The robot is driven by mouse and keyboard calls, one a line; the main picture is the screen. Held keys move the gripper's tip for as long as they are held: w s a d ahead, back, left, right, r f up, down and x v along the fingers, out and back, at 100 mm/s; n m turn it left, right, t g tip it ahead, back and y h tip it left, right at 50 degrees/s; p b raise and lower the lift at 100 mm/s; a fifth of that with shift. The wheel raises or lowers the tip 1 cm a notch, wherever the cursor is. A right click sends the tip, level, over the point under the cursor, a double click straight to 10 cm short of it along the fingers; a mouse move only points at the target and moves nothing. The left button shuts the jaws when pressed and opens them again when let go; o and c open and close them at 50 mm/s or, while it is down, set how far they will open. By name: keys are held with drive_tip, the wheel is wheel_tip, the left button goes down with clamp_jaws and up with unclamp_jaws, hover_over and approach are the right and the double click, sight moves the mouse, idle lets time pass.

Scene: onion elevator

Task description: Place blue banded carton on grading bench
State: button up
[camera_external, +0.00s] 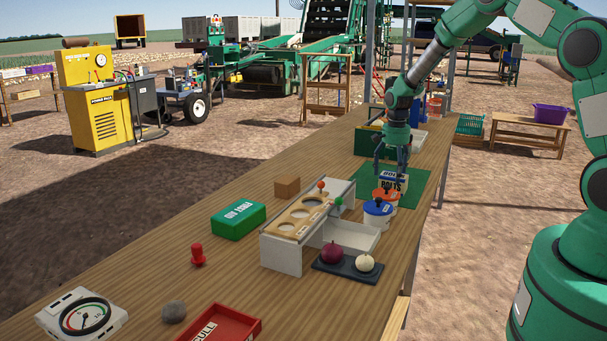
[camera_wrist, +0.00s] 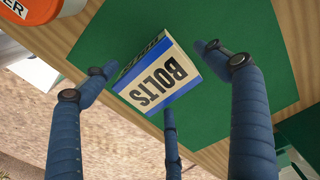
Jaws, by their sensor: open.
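The blue banded carton (camera_external: 393,183) is a small white box marked BOLTS with blue bands. It rests on a green mat (camera_external: 431,178) on the long wooden bench (camera_external: 329,157). In the wrist view the carton (camera_wrist: 157,82) shows its lettered face to the camera. My gripper (camera_external: 391,162) is right over the carton, pointing down. In the wrist view its blue fingers (camera_wrist: 160,76) are spread around the carton, with gaps on the left and right; I cannot tell whether the lower finger touches it.
An orange-lidded tub (camera_external: 385,196) and a blue-lidded tub (camera_external: 377,212) stand close in front of the carton. A white-and-wood grader stand (camera_external: 300,222), a green box (camera_external: 238,219) and a red tray (camera_external: 222,325) are nearer. Bare wood lies left of the mat.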

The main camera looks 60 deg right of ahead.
sight(392, 175)
wheel_tip(392, 175, up, 10)
drive_tip(key=p, duration=0.1)
drive_tip(key=shift+p, duration=0.3)
drive_tip(key=shift+f, duration=0.1)
idle(0.5)
drive_tip(key=s+a+r+n+t+h, duration=0.15)
drive_tip(key=a+r+n, duration=0.25)
drive_tip(key=a+r, duration=1)
drive_tip(key=s+a+r+n+t+y, duration=0.1)
drive_tip(key=s+a+r+n, duration=0.3)
drive_tip(key=a+r, duration=1)
drive_tip(key=s+a+r+n+t, duration=0.1)
drive_tip(key=s+a+n, duration=0.4)
drive_tip(key=s+a, duration=0.5)
drive_tip(key=s+a+r+n+t, duration=0.2)
drive_tip(key=s+a+n, duration=0.3)
drive_tip(key=s+a, duration=0.6)
drive_tip(key=shift+s+r, duration=0.3)
drive_tip(key=shift+s, duration=0.4)
